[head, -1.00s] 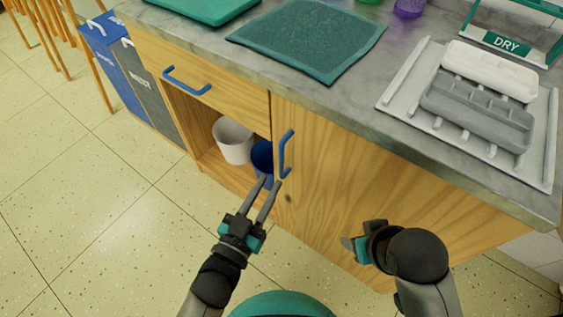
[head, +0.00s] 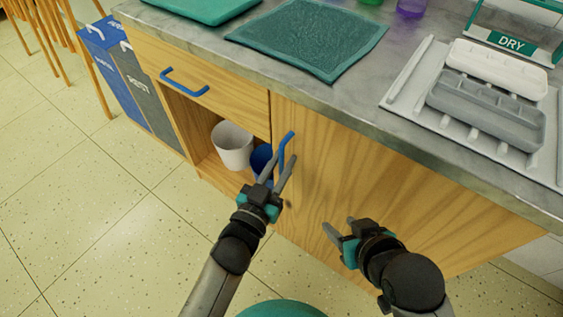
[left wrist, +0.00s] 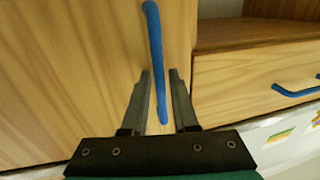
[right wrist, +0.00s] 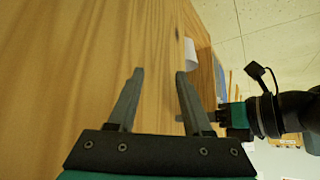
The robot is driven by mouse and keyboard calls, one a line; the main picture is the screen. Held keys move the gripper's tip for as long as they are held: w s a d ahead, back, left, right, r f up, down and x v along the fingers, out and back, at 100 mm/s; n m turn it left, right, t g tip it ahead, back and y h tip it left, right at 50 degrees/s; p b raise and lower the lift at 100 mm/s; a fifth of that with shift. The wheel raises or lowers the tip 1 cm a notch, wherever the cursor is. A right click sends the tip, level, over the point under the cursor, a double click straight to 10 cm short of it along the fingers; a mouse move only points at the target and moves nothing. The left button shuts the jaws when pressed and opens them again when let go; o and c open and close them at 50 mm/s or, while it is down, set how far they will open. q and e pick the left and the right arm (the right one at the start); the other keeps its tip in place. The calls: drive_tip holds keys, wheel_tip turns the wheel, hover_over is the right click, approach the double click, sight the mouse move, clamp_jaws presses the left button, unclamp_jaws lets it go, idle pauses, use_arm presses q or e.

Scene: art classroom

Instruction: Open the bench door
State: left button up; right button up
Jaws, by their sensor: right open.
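The bench door (head: 345,180) is a wood-grain panel on the bench front and looks shut. Its blue bar handle (head: 284,150) is on its left side, and it also shows in the left wrist view (left wrist: 155,50). My left gripper (head: 277,168) is at the handle's lower part. Its fingers are open, one on each side of the handle, with gaps showing in the left wrist view. My right gripper (head: 339,229) is open and empty in front of the lower door panel, and the panel fills much of the right wrist view (right wrist: 80,70).
A drawer with a blue handle (head: 185,82) is left of the door, above an open cubby holding a white bin (head: 232,145) and a blue bin (head: 261,158). The countertop bears a green mat (head: 310,38) and a drying rack (head: 410,85).

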use_arm(q)
drive_tip(key=shift+c, duration=0.2)
clamp_jaws()
idle(1.1)
